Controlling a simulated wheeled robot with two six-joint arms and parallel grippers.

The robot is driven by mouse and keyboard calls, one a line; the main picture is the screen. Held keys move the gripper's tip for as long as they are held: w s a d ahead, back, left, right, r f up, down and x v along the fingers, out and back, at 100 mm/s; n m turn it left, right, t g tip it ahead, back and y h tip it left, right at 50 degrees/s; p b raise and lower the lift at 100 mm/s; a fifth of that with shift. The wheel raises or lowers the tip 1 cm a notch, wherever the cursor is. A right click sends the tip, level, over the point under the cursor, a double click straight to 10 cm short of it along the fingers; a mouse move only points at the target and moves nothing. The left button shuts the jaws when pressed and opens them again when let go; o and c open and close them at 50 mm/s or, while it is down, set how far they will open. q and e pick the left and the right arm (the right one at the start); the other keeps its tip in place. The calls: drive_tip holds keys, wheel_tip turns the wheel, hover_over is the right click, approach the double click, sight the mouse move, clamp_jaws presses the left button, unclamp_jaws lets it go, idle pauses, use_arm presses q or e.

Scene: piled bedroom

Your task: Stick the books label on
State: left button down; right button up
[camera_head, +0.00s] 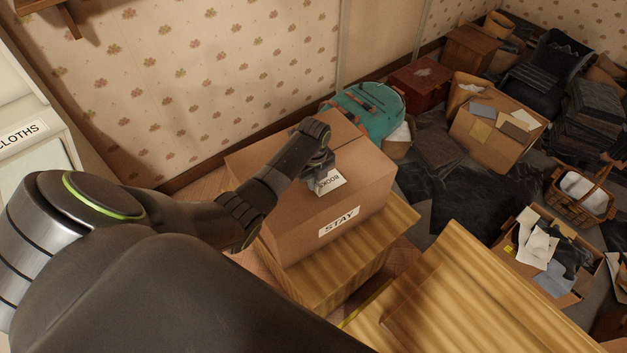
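The books label (331,183) is a small white card with dark lettering that reads upside down. It shows at the fingertips of my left gripper (319,178), over the top of a closed brown cardboard box (290,240). The gripper appears shut on the label's upper left part and hides some of it. I cannot tell whether the label touches the box top. A white STAY label (339,221) is on the box's front side. The box stands on a wooden surface (330,280). My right gripper is not in view.
Another wooden surface (470,300) is at the lower right. A teal backpack (368,108) is behind the box. An open carton (497,137), a wicker basket (580,197) and a paper-filled box (545,258) stand at right. A CLOTHS-labelled white unit (30,110) is at left.

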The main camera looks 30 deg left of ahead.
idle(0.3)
use_arm(q)
drive_tip(key=c, duration=1.5)
unclamp_jaws()
drive_tip(key=shift+c, duration=0.2)
wheel_tip(320, 180, up, 17)
drive_tip(key=p, duration=0.2)
drive_tip(key=shift+r, duration=0.2)
